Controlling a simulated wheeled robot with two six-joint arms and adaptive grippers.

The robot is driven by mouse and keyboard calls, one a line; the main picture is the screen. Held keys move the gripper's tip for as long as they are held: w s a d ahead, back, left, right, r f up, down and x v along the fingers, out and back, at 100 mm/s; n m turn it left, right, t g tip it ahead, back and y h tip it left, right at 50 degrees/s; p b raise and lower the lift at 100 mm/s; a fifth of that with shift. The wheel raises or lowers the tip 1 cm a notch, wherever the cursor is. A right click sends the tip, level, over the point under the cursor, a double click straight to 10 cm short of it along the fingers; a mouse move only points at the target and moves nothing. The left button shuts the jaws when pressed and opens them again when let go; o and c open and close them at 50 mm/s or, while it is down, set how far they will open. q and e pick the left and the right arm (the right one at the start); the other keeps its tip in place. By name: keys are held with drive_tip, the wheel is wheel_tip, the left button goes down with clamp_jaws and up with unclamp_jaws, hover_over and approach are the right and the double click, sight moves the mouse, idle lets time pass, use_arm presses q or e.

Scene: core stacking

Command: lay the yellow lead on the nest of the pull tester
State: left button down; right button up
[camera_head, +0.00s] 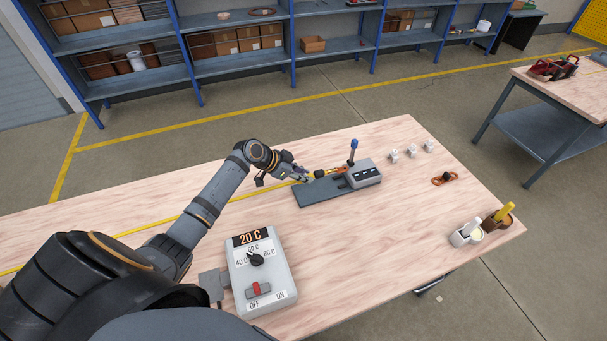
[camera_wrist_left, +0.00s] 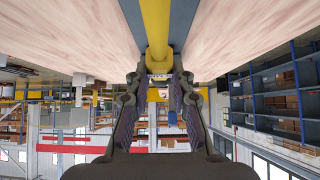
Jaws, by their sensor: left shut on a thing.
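The yellow lead (camera_head: 240,197) runs across the table from the left edge to my left gripper (camera_head: 303,175). My left gripper is shut on the lead near its end, low over the left part of the pull tester (camera_head: 325,191). A yellow-orange piece shows just past the fingers, near the tester's dark fittings; I cannot tell whether it touches the nest. The tester has a grey base plate, a blue-knobbed lever and a grey box. In the left wrist view the thick yellow lead (camera_wrist_left: 157,25) runs between the fingers (camera_wrist_left: 157,78). My right gripper is not in view.
A control box (camera_head: 262,275) reading 20 C stands at the table's front. Several small white pieces (camera_head: 412,152), an orange-brown item (camera_head: 445,178) and cups (camera_head: 467,233) lie to the right. The table middle is clear. Shelving (camera_head: 235,65) stands behind.

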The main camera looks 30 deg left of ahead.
use_arm(q)
drive_tip(key=shift+f+b, duration=1.55)
drive_tip(key=shift+f, duration=0.65)
drive_tip(key=shift+f+b, duration=1.1)
drive_tip(key=c, duration=1.1)
unclamp_jaws()
drive_tip(key=shift+a, duration=0.1)
drive_tip(key=shift+v, duration=6)
